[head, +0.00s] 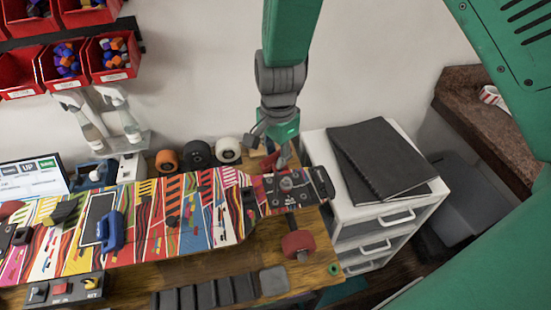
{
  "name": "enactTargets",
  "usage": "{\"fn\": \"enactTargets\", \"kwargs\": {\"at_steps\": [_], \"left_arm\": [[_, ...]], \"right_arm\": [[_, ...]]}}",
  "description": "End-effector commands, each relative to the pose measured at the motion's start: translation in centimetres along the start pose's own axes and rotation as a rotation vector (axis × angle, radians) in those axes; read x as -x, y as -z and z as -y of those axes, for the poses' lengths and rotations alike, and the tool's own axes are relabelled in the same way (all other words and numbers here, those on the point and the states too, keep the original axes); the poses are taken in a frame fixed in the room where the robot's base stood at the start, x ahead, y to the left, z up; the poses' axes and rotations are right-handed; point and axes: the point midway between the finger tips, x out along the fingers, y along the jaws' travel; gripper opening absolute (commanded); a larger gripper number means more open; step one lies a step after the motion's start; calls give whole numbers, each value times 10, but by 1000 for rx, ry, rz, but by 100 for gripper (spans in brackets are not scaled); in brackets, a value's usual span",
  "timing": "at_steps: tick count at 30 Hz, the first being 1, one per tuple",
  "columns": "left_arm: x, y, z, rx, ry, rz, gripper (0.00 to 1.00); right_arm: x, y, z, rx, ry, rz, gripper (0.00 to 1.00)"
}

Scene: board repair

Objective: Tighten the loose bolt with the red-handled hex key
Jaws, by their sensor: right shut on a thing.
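A patterned skateboard deck (150,235) lies on the wooden bench, with a dark metal truck (300,190) on its right end. A bolt (287,184) shows on the truck, just below my right gripper. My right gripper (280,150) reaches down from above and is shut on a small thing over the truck. A bit of red (268,161) shows by its fingertips and looks like the hex key's handle. Most of the key is hidden, and I cannot tell if its tip touches the bolt. My left gripper is not in view.
Red parts bins (115,75) hang at upper left. Spray bottles (128,125) and several wheels (198,153) stand behind the deck. A white drawer cabinet (350,215) with black folders (380,160) stands close at right.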

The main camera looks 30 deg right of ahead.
Motion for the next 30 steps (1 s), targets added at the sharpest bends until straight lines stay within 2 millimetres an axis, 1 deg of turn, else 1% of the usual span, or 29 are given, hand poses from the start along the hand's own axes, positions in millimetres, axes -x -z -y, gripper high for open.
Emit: {"fn": "enactTargets", "kwargs": {"at_steps": [15, 26, 30], "left_arm": [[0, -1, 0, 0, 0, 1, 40], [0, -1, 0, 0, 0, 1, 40], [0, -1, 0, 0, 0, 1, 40]], "right_arm": [[25, 0, 0, 1, 1, -2, 0], [27, 0, 0, 1, 0, -1, 0], [32, 0, 0, 1, 1, -2, 0]]}}
